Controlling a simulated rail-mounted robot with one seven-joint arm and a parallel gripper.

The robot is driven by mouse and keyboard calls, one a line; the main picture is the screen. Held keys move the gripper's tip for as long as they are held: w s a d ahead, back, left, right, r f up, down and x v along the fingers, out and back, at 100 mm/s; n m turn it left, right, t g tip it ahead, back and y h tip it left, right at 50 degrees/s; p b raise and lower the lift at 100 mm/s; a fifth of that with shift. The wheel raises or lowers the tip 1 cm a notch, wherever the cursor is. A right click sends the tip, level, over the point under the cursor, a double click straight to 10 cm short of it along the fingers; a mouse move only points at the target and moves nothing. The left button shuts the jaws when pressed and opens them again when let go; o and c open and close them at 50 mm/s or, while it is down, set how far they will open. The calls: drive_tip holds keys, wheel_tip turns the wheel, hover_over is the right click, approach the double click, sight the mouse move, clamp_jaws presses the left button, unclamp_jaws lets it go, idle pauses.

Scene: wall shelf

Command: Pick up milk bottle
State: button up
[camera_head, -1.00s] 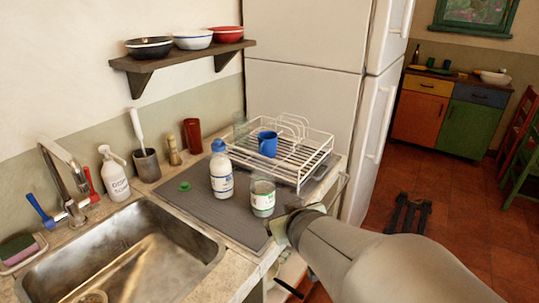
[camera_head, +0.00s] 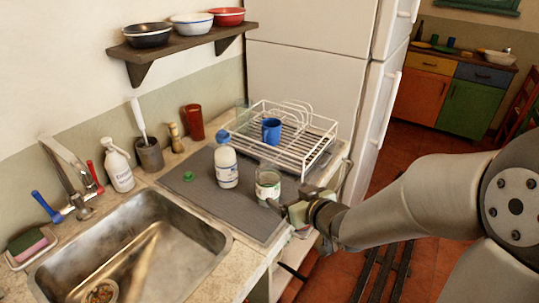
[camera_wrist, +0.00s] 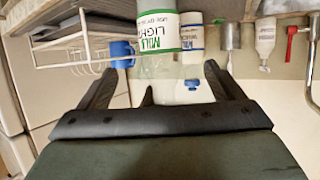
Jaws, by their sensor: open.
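A clear glass milk bottle with a green-and-white label (camera_head: 268,186) stands on the grey mat near the counter's front edge. The wrist view is upside down and shows its label (camera_wrist: 158,32) ahead, between my two fingers in the picture. A white milk bottle with a blue cap (camera_head: 226,167) stands just left of it; it also shows behind it in the wrist view (camera_wrist: 191,42). My gripper (camera_head: 283,205) is open and empty, close to the right of the green-labelled bottle. I cannot tell whether a finger touches the bottle.
A white dish rack (camera_head: 290,160) holding a blue mug (camera_head: 271,131) stands behind the bottles. A green cap (camera_head: 190,176) lies on the mat (camera_head: 200,195). The sink (camera_head: 130,245) is at the left. The fridge (camera_head: 310,80) stands behind the rack.

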sight(274, 187)
drive_tip(key=b+x, duration=0.3)
drive_tip(key=x, duration=0.3)
drive_tip(key=shift+w+a+f, duration=0.15)
drive_tip(key=shift+w+f, duration=0.05)
drive_tip(key=shift+f, duration=0.05)
drive_tip(key=shift+x, duration=3.05)
drive_tip(key=shift+r, duration=0.1)
drive_tip(key=shift+c, duration=0.3)
drive_tip(key=c, duration=1.2)
drive_tip(key=shift+r, duration=0.25)
